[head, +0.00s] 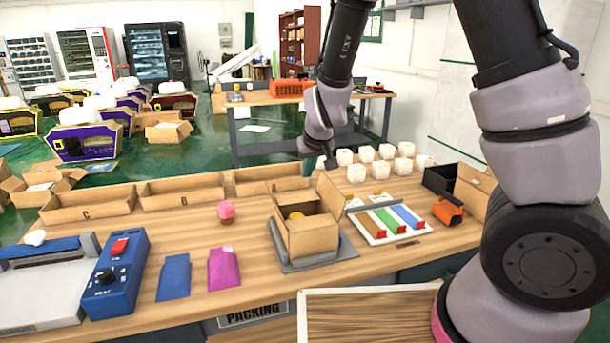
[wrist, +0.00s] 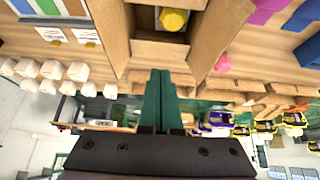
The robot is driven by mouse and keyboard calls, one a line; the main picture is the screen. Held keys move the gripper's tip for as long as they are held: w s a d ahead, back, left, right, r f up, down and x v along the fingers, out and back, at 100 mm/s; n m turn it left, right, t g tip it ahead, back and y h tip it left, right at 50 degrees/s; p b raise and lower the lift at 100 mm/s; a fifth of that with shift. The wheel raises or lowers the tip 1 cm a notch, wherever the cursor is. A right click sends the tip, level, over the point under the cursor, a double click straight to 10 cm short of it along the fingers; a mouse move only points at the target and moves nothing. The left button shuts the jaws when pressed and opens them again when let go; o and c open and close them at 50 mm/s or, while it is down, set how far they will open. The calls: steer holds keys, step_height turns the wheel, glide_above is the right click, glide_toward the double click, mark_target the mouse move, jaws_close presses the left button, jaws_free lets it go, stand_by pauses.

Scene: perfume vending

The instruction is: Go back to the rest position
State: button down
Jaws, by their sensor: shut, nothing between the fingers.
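My gripper shows in the wrist view (wrist: 160,100), its two green fingers pressed together with nothing between them. In the head view my gripper (head: 318,166) hangs at the end of my arm, behind the open cardboard box and above the back of the packing table (head: 180,225). The box (head: 315,238) stands open on a grey plate, with a yellow-topped item (head: 296,215) inside. The yellow item also shows in the wrist view (wrist: 173,20). My gripper is apart from the box.
A pink-capped bottle (head: 226,211) stands left of the box. A colored-strip tray (head: 388,223) and an orange tape dispenser (head: 448,210) lie right. A blue control box (head: 117,272) is at left, beside blue and magenta bags (head: 223,269).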

steer(key=s+d+r+m+y, duration=0.1)
steer(key=s+d+r+m, duration=0.15)
steer(key=d+r, duration=0.4)
steer(key=s+d+r+m+y, duration=0.1)
steer(key=s+d+r, duration=0.25)
steer(key=r, duration=0.65)
steer(key=s+d+r+m+t+h, duration=0.1)
steer(key=s+d+r+m, duration=0.3)
steer(key=s+d+r, duration=0.5)
steer(key=s+d, duration=0.2)
steer(key=s, duration=0.2)
steer(key=shift+s+d+r+h, duration=0.3)
steer(key=shift+d+h, duration=0.05)
steer(key=shift+h, duration=0.05)
